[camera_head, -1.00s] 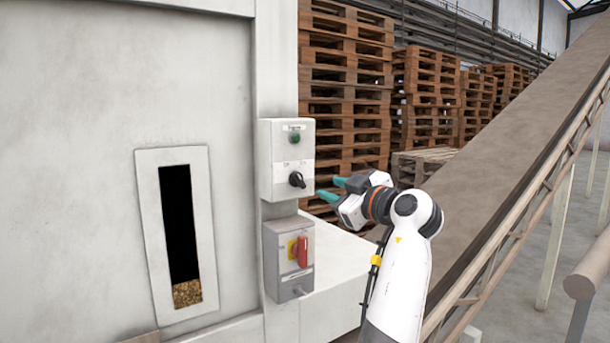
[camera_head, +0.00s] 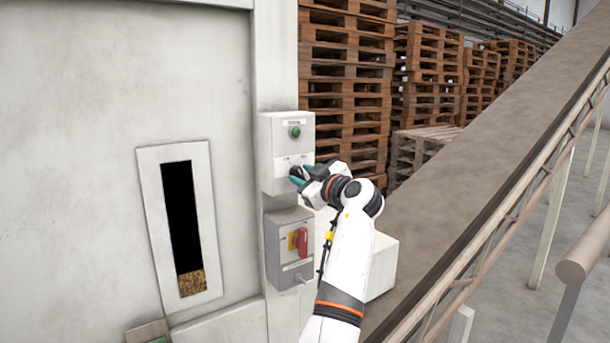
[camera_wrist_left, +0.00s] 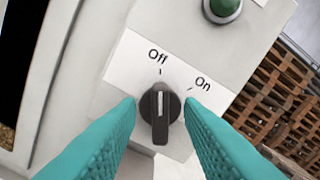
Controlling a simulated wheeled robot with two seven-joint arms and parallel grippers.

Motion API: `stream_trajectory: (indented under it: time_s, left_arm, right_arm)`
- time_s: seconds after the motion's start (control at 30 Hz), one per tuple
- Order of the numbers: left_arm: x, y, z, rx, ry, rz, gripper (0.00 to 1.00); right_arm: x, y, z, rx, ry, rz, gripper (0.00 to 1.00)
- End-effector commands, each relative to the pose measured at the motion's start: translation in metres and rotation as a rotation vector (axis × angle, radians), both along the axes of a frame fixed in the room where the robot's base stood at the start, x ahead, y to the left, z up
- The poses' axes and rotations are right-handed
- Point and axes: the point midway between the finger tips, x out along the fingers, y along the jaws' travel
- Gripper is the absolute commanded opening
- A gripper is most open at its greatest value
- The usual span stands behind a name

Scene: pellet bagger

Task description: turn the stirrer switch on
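The stirrer switch is a black rotary knob (camera_wrist_left: 160,117) on a pale grey box (camera_head: 276,140). In the left wrist view its white pointer line aims at the "Off" mark, with "On" to the upper right. My left gripper (camera_head: 301,176) is at the knob in the head view, covering part of it. In the left wrist view its teal fingertips (camera_wrist_left: 160,116) stand on either side of the knob, open, with a small gap showing on both sides. My right gripper is not in view.
A green button (camera_head: 295,132) sits above the knob. A grey box with a red handle (camera_head: 302,242) on a yellow plate is just below. A sloped conveyor (camera_head: 480,190) runs on the right, and stacked pallets (camera_head: 345,80) stand behind.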

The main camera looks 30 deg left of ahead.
Motion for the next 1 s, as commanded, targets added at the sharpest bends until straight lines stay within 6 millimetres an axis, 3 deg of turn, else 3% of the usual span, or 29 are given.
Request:
stream_trajectory:
  time_s: [0.03, 0.23, 0.67, 1.0]
  left_arm:
    - [0.0, 0.0, 0.0, 0.0, 0.0, 0.0, 0.3]
    - [0.0, 0.0, 0.0, 0.0, 0.0, 0.0, 0.0]
    - [0.0, -0.001, -0.001, 0.026, 0.063, 0.001, 0.0]
    - [0.001, 0.0, -0.001, 0.126, 0.3, 0.002, 0.0]
  right_arm:
    - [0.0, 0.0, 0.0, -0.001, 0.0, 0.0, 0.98]
    - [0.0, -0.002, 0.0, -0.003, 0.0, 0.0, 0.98]
    - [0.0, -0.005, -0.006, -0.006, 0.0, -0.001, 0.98]
    - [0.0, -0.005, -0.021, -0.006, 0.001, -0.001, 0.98]
